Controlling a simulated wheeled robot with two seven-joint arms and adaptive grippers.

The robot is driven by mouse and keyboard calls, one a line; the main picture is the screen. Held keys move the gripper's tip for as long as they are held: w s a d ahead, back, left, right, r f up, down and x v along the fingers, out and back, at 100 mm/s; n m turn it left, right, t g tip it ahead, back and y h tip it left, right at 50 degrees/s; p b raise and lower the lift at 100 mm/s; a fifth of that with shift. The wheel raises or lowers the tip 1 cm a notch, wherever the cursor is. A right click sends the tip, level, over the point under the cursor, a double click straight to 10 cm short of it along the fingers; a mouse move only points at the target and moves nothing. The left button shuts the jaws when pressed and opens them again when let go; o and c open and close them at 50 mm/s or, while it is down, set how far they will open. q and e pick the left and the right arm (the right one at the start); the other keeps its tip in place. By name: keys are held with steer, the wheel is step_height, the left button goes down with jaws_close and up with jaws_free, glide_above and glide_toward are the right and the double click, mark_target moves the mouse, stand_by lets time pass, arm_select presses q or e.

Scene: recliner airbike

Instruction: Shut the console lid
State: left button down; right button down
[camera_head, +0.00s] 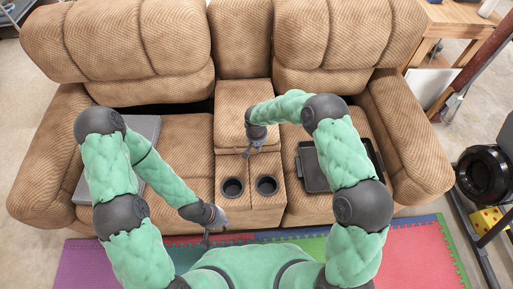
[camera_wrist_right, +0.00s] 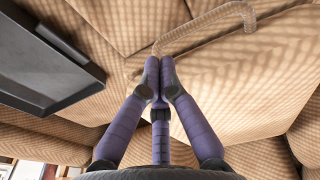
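The console lid (camera_head: 229,112) is the tan padded top in the middle of the recliner, behind two dark cup holders (camera_head: 232,187). It looks flat or nearly so; I cannot tell whether a gap is left under its front edge. My right gripper (camera_head: 250,149) is at the lid's front edge. In the right wrist view the purple fingertips (camera_wrist_right: 160,68) are together with nothing seen between them, close to tan upholstery; touching or apart is unclear. My left gripper (camera_head: 207,238) is low in front of the seat, away from the lid, its fingers too small to judge.
A black tray (camera_head: 313,174) lies on the right seat, partly hidden by my right arm; it also shows in the right wrist view (camera_wrist_right: 45,65). A grey flat object (camera_head: 148,128) lies on the left seat behind my left arm. Coloured foam mats (camera_head: 425,245) cover the floor in front.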

step_height(320, 180, up, 3)
steer(key=shift+f+p, duration=0.2)
steer(key=shift+p, duration=0.2)
steer(key=s+r+p, duration=0.2)
steer(key=s+r, duration=0.4)
steer(key=shift+s+a+r, duration=0.2)
steer(key=shift+s+a, duration=0.05)
steer(key=shift+s, duration=0.15)
steer(key=s+d+f+m+y, duration=0.1)
steer(key=s+f, duration=0.2)
steer(key=s, duration=0.4)
steer(key=s+d+f+m+y, duration=0.1)
steer(key=s+f, duration=0.3)
steer(key=s, duration=0.4)
steer(key=s+d+f+g+y, duration=0.1)
steer(key=s+d+f+y, duration=0.1)
steer(key=s, duration=0.6)
step_height(320, 180, down, 2)
steer(key=shift+d+f+m, duration=0.1)
steer(key=shift+d+m, duration=0.3)
steer(key=shift+d, duration=0.2)
